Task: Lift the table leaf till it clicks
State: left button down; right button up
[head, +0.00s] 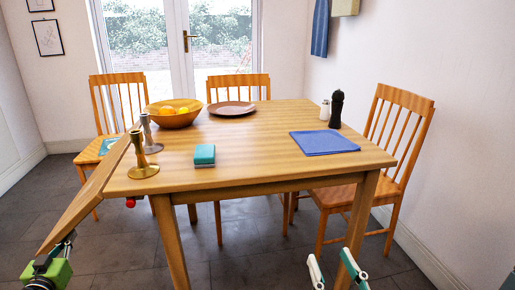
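The wooden table (240,147) stands in the middle of the head view. Its table leaf (90,193) is at the left side and slopes down and outward from the tabletop. My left gripper (62,246), with a green body, is at the lower outer end of the leaf. It seems to meet the leaf's edge, but its fingers are partly hidden, so I cannot tell whether it grips. My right gripper (334,264) is at the bottom, low in front of the table, with its two fingers apart and empty. A small red part (130,202) shows under the table near the leaf.
Two candlesticks (142,160) stand near the leaf side, beside a fruit bowl (172,119). A teal box (204,155), a brown plate (232,108), a blue cloth (323,142) and a black mill (337,108) are on the tabletop. Wooden chairs (399,135) stand around it.

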pick_arm(q)
jog(key=shift+s+a+r+p, duration=0.15)
jog(key=shift+a+r+p, duration=0.2)
jog(key=shift+a+r, duration=0.55)
pick_arm(e)
jog(key=shift+w+d+f+g+h, duration=0.15)
jog(key=shift+f+g, duration=0.3)
jog(key=shift+f, duration=0.5)
jog(key=shift+s+d+f+g+h, duration=0.1)
jog(key=shift+f+g+h, duration=0.25)
jog(key=shift+f, duration=0.6)
